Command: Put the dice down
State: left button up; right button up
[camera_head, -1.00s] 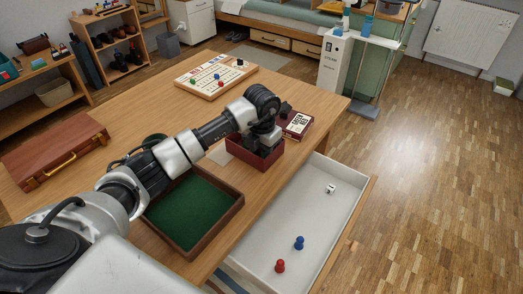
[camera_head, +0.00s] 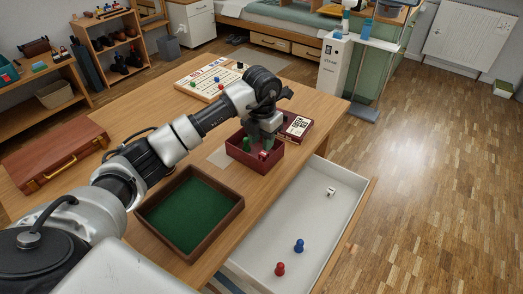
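A white die (camera_head: 330,191) with dark pips lies on the floor of the open drawer (camera_head: 318,218), toward its far end. My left gripper (camera_head: 262,146) points down over the dark red box (camera_head: 268,167) on the table. A small red piece with white marks, perhaps a red die (camera_head: 263,155), shows right at its fingertips; I cannot tell whether it is held or lies in the box. A green piece (camera_head: 247,144) is in the box beside the fingers. The finger gap is too small to make out. My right gripper is not in view.
A blue pawn (camera_head: 299,246) and a red pawn (camera_head: 280,269) stand in the drawer. A green-lined tray (camera_head: 238,208), a game box (camera_head: 297,125), a board with pieces (camera_head: 182,78) and a brown case (camera_head: 52,153) are on the table. The drawer's middle is clear.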

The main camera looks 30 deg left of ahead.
aim_at(261, 155)
pick_arm(q)
notch_tip(261, 155, up, 6)
jog(key=shift+r, duration=0.25)
dwell(0.4)
